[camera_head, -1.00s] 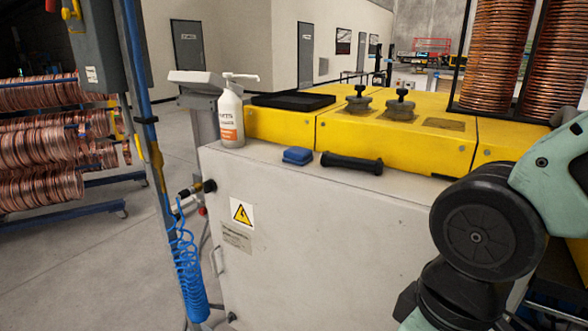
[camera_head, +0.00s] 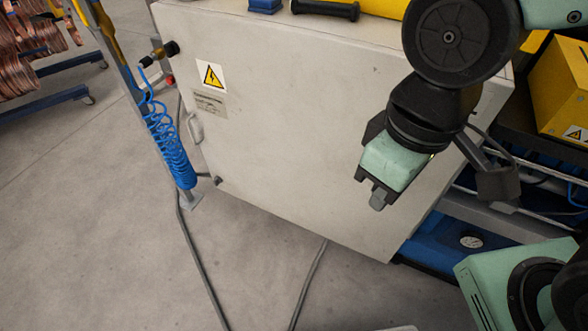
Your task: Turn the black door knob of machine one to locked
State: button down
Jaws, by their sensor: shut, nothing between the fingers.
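The white machine cabinet (camera_head: 300,120) fills the middle of the view. It has a pale door handle (camera_head: 195,128) near its left edge. A small dark knob-like part (camera_head: 217,181) sits low at that edge, below the handle. Another black round knob (camera_head: 172,48) is at the upper left edge, by a brass fitting. I cannot tell which of the two is the door knob, or how it is turned. My gripper (camera_head: 377,203) hangs in front of the right part of the cabinet, pointing down, shut and empty, well apart from both knobs.
A post with a coiled blue hose (camera_head: 172,150) stands just left of the cabinet. Grey cables (camera_head: 305,285) run across the floor. A black bar (camera_head: 325,10) and a blue block (camera_head: 264,5) lie on top. The floor (camera_head: 100,210) at left is open.

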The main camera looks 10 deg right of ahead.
aim_at(172, 49)
jog(key=i+j+u, duration=0.7)
